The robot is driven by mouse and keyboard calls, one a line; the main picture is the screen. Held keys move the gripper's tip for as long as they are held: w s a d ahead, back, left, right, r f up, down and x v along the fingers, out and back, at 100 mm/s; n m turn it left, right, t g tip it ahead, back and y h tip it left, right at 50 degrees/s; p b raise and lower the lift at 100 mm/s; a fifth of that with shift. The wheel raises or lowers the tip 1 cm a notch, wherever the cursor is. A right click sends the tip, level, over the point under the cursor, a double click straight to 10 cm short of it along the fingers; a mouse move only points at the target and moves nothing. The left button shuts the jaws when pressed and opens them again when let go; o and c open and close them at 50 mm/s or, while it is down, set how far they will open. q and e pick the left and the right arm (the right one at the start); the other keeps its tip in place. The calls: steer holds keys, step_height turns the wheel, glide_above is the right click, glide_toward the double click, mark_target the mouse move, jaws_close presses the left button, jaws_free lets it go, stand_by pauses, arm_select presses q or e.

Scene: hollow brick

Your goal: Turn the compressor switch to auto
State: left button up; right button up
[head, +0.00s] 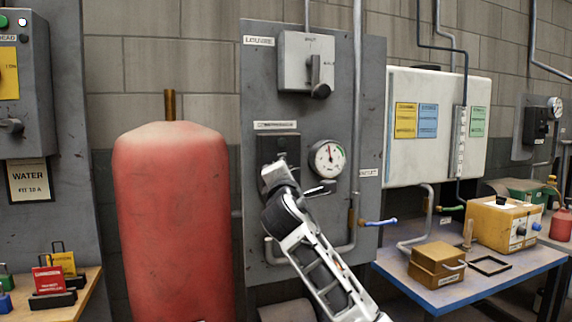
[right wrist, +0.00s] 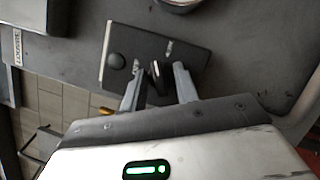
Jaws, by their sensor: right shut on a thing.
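The compressor switch is a black box (head: 280,147) under a white label on the grey panel, left of the round gauge. My right gripper (head: 272,172) is at its front and hides its lower part. In the right wrist view the switch's dark plate (right wrist: 190,52) carries small white markings and a round black knob (right wrist: 116,61). The two fingers of my right gripper (right wrist: 158,72) are on either side of the switch's dark handle (right wrist: 154,77) and shut on it. The markings are too small to read surely. My left gripper is not in view.
A louvre box with a lever (head: 309,62) is above the switch. The gauge (head: 327,159) and a small lever are close on the right. A red tank (head: 172,220) stands left. A blue table (head: 450,290) with yellow boxes stands right.

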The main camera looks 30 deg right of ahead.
steer(key=shift+r+m+g+y+p, duration=0.15)
steer(key=shift+m+g+p, duration=0.4)
steer(key=shift+m+p, duration=0.75)
steer(key=shift+f+m+g+y+p, duration=0.15)
steer(key=shift+m+g+p, duration=0.4)
steer(key=shift+m+p, duration=0.7)
steer(key=shift+m, duration=0.45)
steer(key=o, duration=1)
steer(key=shift+r, duration=0.1)
steer(key=b+v, duration=0.2)
steer(key=v, duration=1.4)
steer(key=shift+r, duration=0.1)
